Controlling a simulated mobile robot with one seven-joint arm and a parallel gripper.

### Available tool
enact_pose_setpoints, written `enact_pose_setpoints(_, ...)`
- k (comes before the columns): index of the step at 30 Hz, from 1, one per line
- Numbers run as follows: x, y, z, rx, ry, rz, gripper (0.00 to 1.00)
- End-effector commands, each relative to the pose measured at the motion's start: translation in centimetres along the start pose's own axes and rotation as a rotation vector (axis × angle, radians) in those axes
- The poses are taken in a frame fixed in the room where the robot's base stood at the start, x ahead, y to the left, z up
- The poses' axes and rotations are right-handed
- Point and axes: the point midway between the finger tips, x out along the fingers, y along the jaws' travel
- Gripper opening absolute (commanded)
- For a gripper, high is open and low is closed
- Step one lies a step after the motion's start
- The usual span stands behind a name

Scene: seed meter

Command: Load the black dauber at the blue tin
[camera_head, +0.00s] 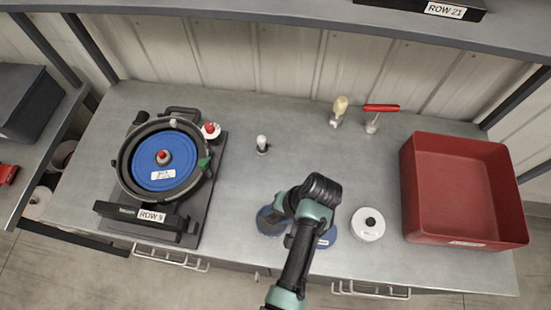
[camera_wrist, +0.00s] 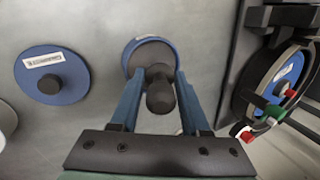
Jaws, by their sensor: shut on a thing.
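The blue tin (camera_wrist: 148,42) stands open below my gripper in the wrist view, with a dark inside. In the head view the tin (camera_head: 268,222) is partly covered by my arm. My gripper (camera_wrist: 159,80) is shut on the black dauber (camera_wrist: 160,97), whose rounded dark knob shows between the two blue fingers. The dauber's lower end overlaps the tin's dark inside; I cannot tell whether it touches. In the head view my gripper (camera_head: 284,212) hides the dauber. A blue lid (camera_wrist: 70,88) with a black knob and a label lies apart from the tin.
The seed meter (camera_head: 122,170) with a blue disc and ROW 9 label stands at left. A yellow-handled tool (camera_head: 339,108), a red-handled tool (camera_head: 381,108) and a small pale-topped item (camera_head: 262,142) stand behind.

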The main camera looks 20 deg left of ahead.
Motion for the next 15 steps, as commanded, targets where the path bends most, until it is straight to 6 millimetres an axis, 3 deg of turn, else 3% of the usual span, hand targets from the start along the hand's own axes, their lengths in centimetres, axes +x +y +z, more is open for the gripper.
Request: enact_pose_setpoints(15, -4.3, -1.7, 0.2, -0.002, 0.003, -0.001, 0.0)
